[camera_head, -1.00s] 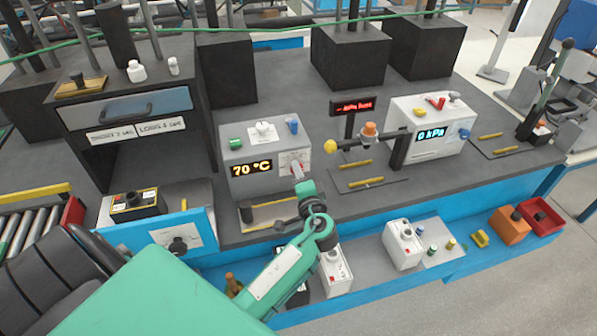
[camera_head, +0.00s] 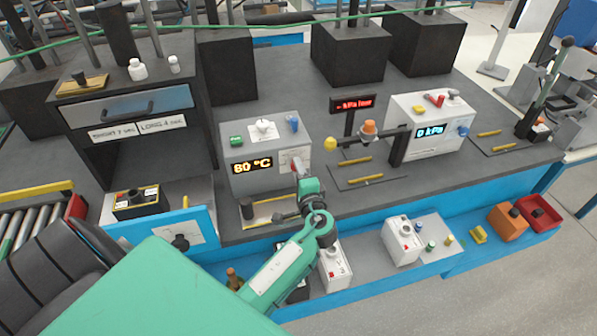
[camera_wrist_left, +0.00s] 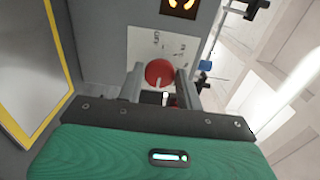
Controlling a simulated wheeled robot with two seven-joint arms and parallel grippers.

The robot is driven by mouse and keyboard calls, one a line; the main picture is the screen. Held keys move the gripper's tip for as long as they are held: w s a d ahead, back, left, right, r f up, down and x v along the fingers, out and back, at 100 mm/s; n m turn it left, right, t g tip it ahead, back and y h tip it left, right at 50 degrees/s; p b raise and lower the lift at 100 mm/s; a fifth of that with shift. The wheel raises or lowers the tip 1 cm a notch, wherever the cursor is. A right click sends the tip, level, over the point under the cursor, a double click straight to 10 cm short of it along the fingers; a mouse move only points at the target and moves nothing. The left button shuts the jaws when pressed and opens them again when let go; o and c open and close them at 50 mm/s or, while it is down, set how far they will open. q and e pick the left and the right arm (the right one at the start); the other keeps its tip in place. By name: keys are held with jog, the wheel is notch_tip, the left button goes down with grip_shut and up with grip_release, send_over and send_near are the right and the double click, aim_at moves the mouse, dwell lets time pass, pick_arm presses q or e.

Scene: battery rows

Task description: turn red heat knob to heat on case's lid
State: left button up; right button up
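The grey case (camera_head: 235,183) stands on the bench in the head view, with its lit display (camera_head: 252,166) reading 80 °C. The red heat knob (camera_wrist_left: 159,73) shows in the wrist view on a white label plate (camera_wrist_left: 140,42) with small markings. My left gripper (camera_head: 298,172) reaches the right part of the case's front. In the wrist view its two fingers (camera_wrist_left: 160,80) lie close on either side of the knob and appear to hold it. In the head view the gripper mostly hides the knob. My right gripper is not in view.
A green piece (camera_head: 236,141), a white knob (camera_head: 263,126) and a blue piece (camera_head: 293,123) are on top of the case. A pressure box (camera_head: 410,110) stands further right.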

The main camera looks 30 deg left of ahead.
pick_arm(q)
jog(key=o, duration=0.3)
jog(key=b+v, duration=0.4)
jog(key=v, duration=0.9)
jog(key=shift+s+d, duration=0.25)
